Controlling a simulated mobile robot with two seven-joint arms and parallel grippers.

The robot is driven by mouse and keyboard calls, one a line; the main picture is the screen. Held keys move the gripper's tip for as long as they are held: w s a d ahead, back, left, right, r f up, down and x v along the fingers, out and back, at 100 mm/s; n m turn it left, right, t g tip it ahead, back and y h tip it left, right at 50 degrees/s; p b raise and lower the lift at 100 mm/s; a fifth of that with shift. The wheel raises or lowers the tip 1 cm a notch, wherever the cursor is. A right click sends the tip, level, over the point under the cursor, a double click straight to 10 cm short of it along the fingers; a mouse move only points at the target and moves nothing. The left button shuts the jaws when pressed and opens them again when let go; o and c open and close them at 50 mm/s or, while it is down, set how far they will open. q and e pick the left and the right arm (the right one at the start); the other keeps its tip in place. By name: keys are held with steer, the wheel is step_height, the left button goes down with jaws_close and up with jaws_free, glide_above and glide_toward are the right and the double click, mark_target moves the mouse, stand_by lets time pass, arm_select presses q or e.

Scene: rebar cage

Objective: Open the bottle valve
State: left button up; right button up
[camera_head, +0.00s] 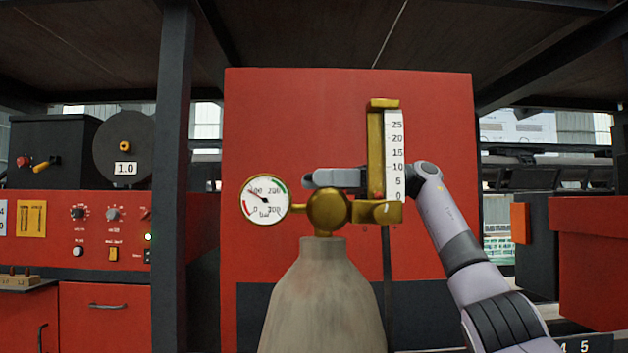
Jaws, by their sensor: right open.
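A grey-brown gas bottle (321,300) stands upright in front of me. A brass valve body (328,212) sits on its neck. A round pressure gauge (265,200) is on its left, with the needle pointing to the upper left. A brass flow meter (393,150) with a white scale from 0 to 25 rises on the right. My right gripper (312,179) is open, behind the flow meter and just above the brass body. The flow meter hides part of it. No separate valve handwheel can be made out. My left gripper is not in view.
A large red cabinet (300,110) stands close behind the bottle. A dark post (172,180) rises to the left, beside a red welding machine (100,232) with knobs and a wire spool (124,146). A red box (595,255) is at the right. A dark hose (387,270) hangs below the flow meter.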

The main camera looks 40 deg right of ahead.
steer(key=shift+x, duration=1)
steer(key=c, duration=1)
steer(key=shift+c, duration=0.2)
steer(key=shift+n+g+y, duration=0.4)
steer(key=shift+n+g, duration=0.1)
steer(key=shift+g, duration=0.2)
steer(key=shift+s+f+n+g, duration=0.1)
steer(key=shift+f+n+g, duration=0.05)
steer(key=shift+n+g, duration=0.2)
steer(key=o, duration=1)
steer(key=shift+o, duration=0.2)
